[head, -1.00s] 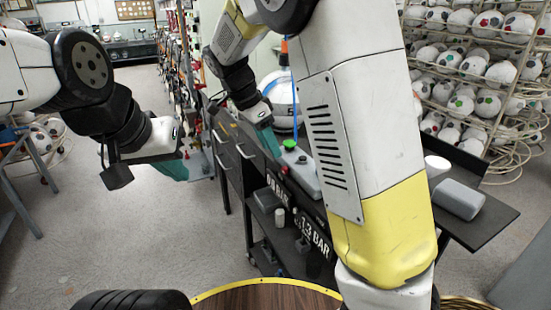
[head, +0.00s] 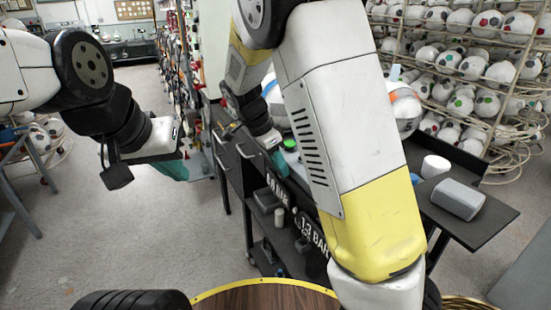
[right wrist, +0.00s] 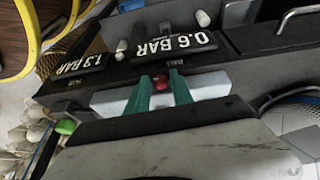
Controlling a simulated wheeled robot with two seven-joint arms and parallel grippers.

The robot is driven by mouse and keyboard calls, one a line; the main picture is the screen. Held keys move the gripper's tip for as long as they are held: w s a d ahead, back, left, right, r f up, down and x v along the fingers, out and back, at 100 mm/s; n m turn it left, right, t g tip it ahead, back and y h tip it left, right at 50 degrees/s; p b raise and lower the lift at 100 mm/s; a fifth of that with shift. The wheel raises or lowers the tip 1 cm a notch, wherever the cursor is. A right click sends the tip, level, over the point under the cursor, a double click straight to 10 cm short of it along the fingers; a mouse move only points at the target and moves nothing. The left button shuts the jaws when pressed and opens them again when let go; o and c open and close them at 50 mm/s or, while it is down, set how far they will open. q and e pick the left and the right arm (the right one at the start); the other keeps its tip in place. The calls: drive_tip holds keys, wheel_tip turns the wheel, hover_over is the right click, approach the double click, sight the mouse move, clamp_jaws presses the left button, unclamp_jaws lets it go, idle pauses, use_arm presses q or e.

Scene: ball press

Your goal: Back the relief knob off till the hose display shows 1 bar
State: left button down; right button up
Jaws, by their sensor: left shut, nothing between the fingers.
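The hose display (right wrist: 82,65) reads 1.3 BAR, upside down in the right wrist view; it also shows in the head view (head: 312,236). The ball display (right wrist: 175,46) beside it reads 0.6 BAR. A red knob (right wrist: 160,82) sits on the pale panel below the ball display. My right gripper (right wrist: 160,86) has its teal fingers either side of the red knob, with small gaps; it looks open. A green knob (right wrist: 65,126) is off to one side. My left gripper (head: 190,166) is shut and empty, away from the cart.
A ball (head: 405,108) shows behind my right arm. A white cup (head: 435,166) and grey box (head: 458,199) stand on the cart's side shelf. Drawers (head: 240,170) are at the cart's left. A rack of balls (head: 480,70) stands behind.

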clamp_jaws()
drive_tip(key=shift+w+a+f+n+g+h, duration=0.15)
drive_tip(key=shift+g+h, duration=0.1)
drive_tip(key=shift+g, duration=0.4)
drive_tip(key=shift+w+d+r+n+g+h, duration=0.15)
drive_tip(key=shift+g+h, duration=0.15)
drive_tip(key=shift+g, duration=0.3)
drive_tip(key=shift+w+a+f+n+g+h, duration=0.15)
drive_tip(key=shift+g+h, duration=0.1)
drive_tip(key=shift+g, duration=0.4)
drive_tip(key=shift+o, duration=2.1)
unclamp_jaws()
drive_tip(key=v, duration=0.8)
